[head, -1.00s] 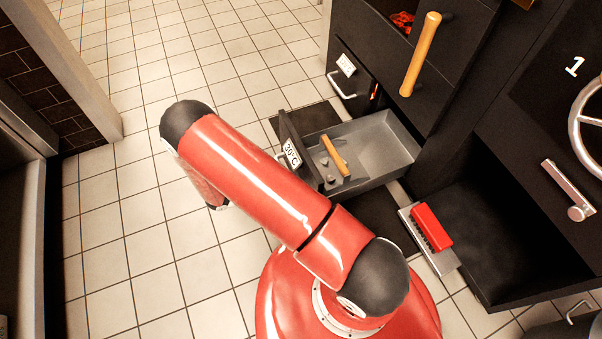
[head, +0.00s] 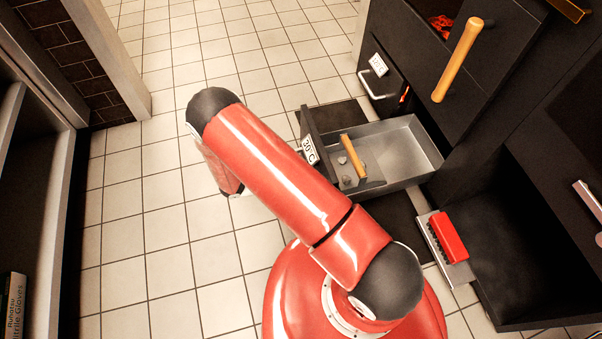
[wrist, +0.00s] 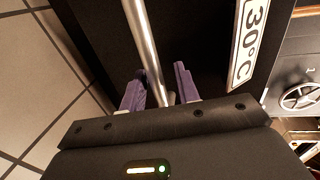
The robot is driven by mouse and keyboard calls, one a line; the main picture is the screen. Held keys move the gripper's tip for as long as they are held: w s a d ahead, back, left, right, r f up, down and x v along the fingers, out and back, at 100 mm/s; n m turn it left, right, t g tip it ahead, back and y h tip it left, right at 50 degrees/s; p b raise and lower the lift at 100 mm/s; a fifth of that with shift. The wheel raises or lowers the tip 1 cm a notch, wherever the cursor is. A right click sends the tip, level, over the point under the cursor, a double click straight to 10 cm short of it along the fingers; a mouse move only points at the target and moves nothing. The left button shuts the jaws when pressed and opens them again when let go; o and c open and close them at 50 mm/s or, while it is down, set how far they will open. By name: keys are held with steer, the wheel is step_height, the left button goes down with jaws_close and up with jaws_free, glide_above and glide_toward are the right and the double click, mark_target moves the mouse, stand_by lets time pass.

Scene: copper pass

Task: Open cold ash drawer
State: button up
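The ash drawer (head: 410,136) labelled 30°C (head: 310,150) stands pulled out from the dark unit, low above the floor. Its grey tray is exposed, with a wooden-handled tool (head: 353,157) and small grey lumps inside. The label also shows in the wrist view (wrist: 252,38), beside the drawer's steel bar handle (wrist: 143,40). My gripper (wrist: 163,70) has its two purple fingers on either side of this bar, with a visible gap on the right side. Whether the left finger touches the bar is unclear. In the head view my red arm hides the gripper and handle.
Another drawer with a label and handle (head: 374,88) is shut behind, beside a glow. A long wooden handle (head: 457,60) projects above. A red brush (head: 449,238) lies on a metal plate at right. Tiled floor (head: 140,230) is open at left, bordered by shelving (head: 62,200).

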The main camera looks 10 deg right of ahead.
steer(key=v, duration=0.7)
steer(key=shift+a, duration=0.4)
steer(key=shift+s+r, duration=0.1)
steer(key=shift+r, duration=0.05)
steer(key=s+d+r+m+g+y+p, duration=0.15)
steer(key=d+r+m+y, duration=0.3)
steer(key=r+m, duration=0.75)
steer(key=d+r+m+g+y+p, duration=0.25)
steer(key=r+m+y, duration=0.35)
steer(key=r, duration=1.1)
steer(key=s+d+r+m+t+y+p, duration=0.2)
steer(key=s+r+m+t, duration=0.2)
steer(key=s+r+m, duration=0.3)
steer(key=s+d+r+m+t+y+p, duration=0.2)
steer(key=s+r+m, duration=0.5)
steer(key=r+m, duration=0.4)
steer(key=d+t+y, duration=0.1)
steer(key=t, duration=0.1)
steer(key=shift+m+t+p, duration=0.3)
steer(key=shift+m, duration=0.1)
